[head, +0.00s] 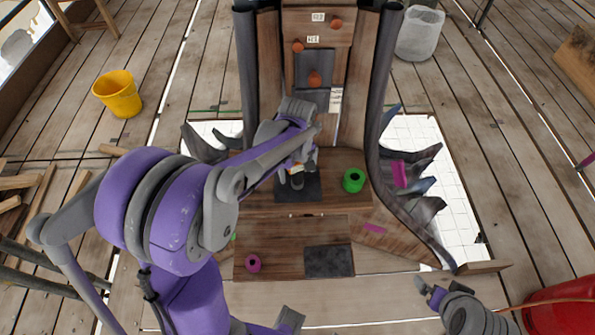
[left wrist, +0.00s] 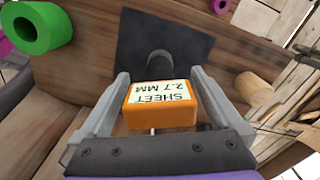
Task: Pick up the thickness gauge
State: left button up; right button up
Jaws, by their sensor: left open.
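The thickness gauge (left wrist: 161,112) is an orange block with a pale label reading "SHEET 2.7 MM", upside down in the left wrist view. In the head view only a small orange and white part of it (head: 295,168) shows beside my left gripper (head: 294,174). My left gripper (left wrist: 160,90) is open, with one finger on each side of the gauge. The gaps are narrow, and I cannot tell whether either finger touches it. My right gripper (head: 430,291) is low at the right of the head view, far from the gauge; its jaw state is unclear.
A dark mat (head: 311,187) lies on the wooden bench under my left gripper. A green ring (head: 353,180) stands to its right. A magenta ring (head: 253,263) and a dark pad (head: 329,261) are lower down. Tall dark posts flank the back panel. A yellow bucket (head: 118,94) stands left.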

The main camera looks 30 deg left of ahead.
pick_arm(q)
jog(key=c, duration=1.5)
